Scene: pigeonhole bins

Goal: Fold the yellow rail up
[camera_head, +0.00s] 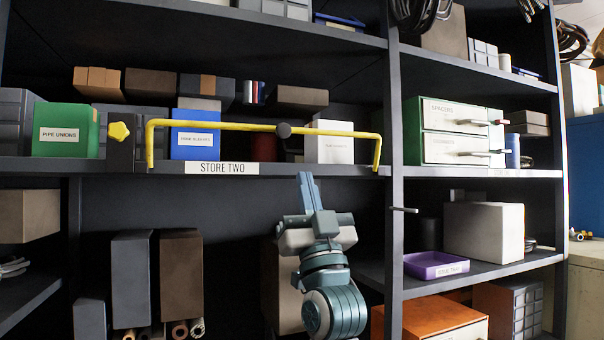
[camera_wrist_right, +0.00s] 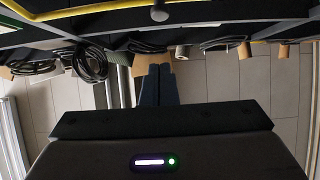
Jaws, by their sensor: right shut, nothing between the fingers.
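The yellow rail (camera_head: 220,126) runs across the front of the shelf labelled STORE TWO, its two ends bent down to the shelf edge. A dark round knob (camera_head: 283,130) sits near its middle, and a yellow star-shaped knob (camera_head: 119,131) is beside its left end on a dark block. My right gripper (camera_head: 308,178) is below the rail and the shelf edge, fingers pointing up, shut and empty, apart from the rail. In the right wrist view the rail (camera_wrist_right: 85,9) crosses the top, beyond the shut fingers (camera_wrist_right: 157,72). My left gripper is not in view.
A green drawer unit (camera_head: 412,132) is to the right, with a purple tray (camera_head: 436,265) lower. A dark upright (camera_head: 394,150) divides the shelves.

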